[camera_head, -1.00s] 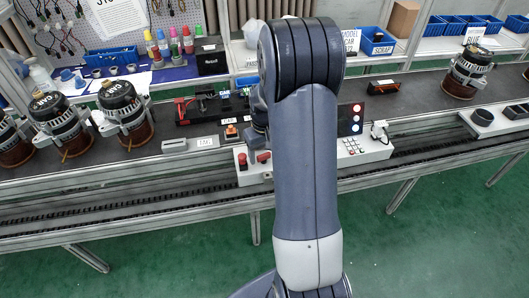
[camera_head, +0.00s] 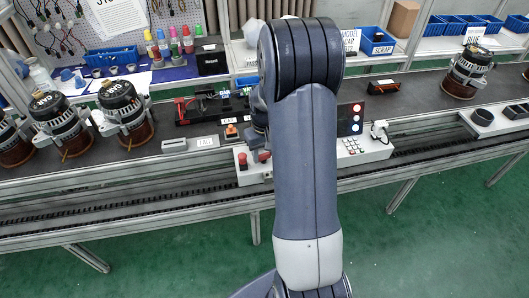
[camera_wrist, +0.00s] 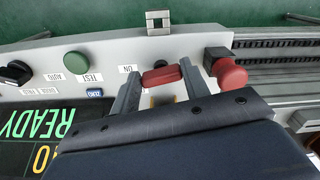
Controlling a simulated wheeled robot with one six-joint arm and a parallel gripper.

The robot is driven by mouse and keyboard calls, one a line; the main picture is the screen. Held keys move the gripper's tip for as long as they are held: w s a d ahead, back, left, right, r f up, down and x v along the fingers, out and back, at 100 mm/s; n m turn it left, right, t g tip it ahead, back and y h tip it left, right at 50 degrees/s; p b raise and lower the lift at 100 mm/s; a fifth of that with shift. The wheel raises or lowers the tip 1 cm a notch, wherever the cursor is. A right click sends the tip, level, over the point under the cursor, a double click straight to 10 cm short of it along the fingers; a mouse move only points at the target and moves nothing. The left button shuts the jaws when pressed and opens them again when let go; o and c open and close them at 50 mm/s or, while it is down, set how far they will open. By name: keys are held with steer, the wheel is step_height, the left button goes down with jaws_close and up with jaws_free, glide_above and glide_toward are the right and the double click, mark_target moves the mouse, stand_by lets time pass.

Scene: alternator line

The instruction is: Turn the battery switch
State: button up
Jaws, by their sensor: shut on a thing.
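The battery switch has a red bar-shaped handle (camera_wrist: 161,77) on a light grey panel, with an upside-down ON label beside it, in the wrist view. My gripper (camera_wrist: 160,80) has one finger on each side of this handle and is shut on it. The handle lies roughly crosswise, slightly tilted, between the fingers. In the head view my gripper (camera_head: 260,152) is partly hidden by my arm and covers the switch on the front panel.
A red mushroom button (camera_wrist: 228,73) stands close to the right finger. A green button (camera_wrist: 48,60), a black knob (camera_wrist: 15,73) and a READY display (camera_wrist: 35,122) lie to the left. Alternators (camera_head: 126,118) stand on the conveyor line at left.

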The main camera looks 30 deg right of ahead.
mark_target(264, 155)
steer(key=shift+m, duration=1.4)
steer(key=o, duration=1)
step_height(264, 155, up, 11)
steer(key=shift+f, duration=0.1)
